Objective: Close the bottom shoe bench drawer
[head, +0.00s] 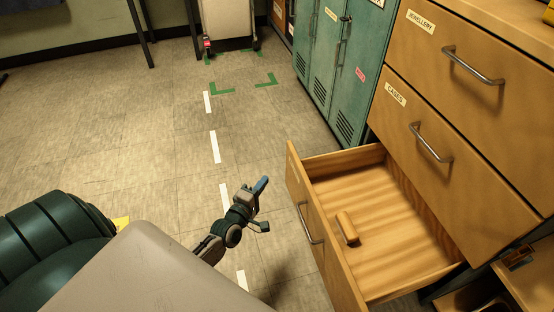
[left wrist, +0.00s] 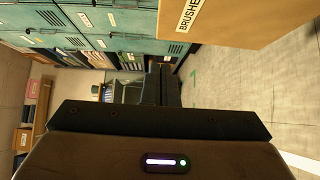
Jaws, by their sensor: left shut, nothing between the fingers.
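The bottom drawer (head: 322,246) of the wooden unit is pulled well out, with a bar handle (head: 310,224) on its front. A small wooden block-like item (head: 347,227) lies inside it. My left gripper (head: 262,185) is shut and empty, over the floor to the left of the drawer front and apart from it. In the left wrist view, its dark fingers (left wrist: 163,84) point away from the camera, and the drawer front (left wrist: 235,22) shows at upper right with a label reading "BRUSHE", cut off by the edge. My right gripper is not in view.
Two drawers above, labelled jewellery (head: 441,38) and cases (head: 411,128), are closed. Teal lockers (head: 325,60) stand beyond the unit. An open shelf (head: 525,280) is at lower right. The floor (head: 150,130) left of the drawer is clear, with white dashes and green corner marks.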

